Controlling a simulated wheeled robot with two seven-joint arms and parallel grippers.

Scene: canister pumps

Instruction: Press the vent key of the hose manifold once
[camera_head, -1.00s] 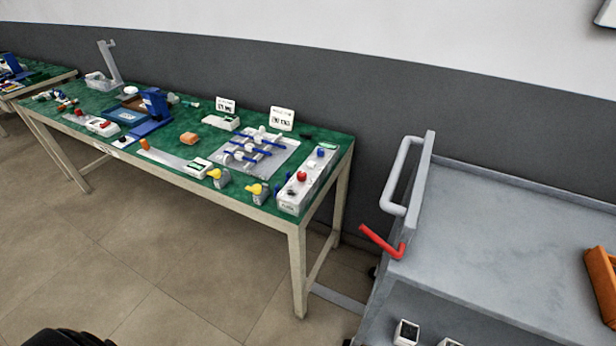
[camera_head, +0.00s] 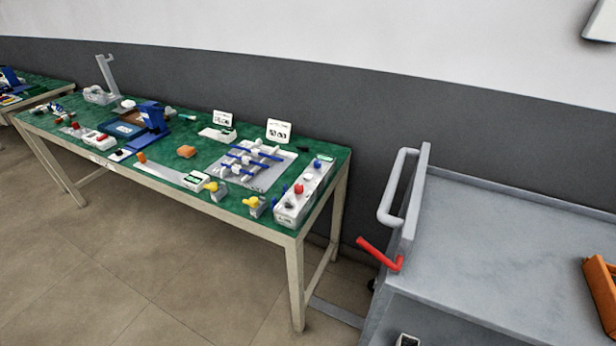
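A grey plate with blue hoses and white fittings (camera_head: 258,183), which looks like the hose manifold, lies on the right part of the green-topped table (camera_head: 165,158). A white control box (camera_head: 287,213) with a red knob (camera_head: 299,188), a dark knob and a blue button (camera_head: 317,163) stands right of it, along the table's right end. Which key is the vent key is too small to tell. Neither of my grippers is in view.
Two yellow-topped parts (camera_head: 250,202) stand at the table's front edge. Small signs (camera_head: 278,131) stand behind the plate. A grey cart (camera_head: 500,245) with a red lever (camera_head: 379,254) is to the right. Open floor (camera_head: 150,270) lies in front.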

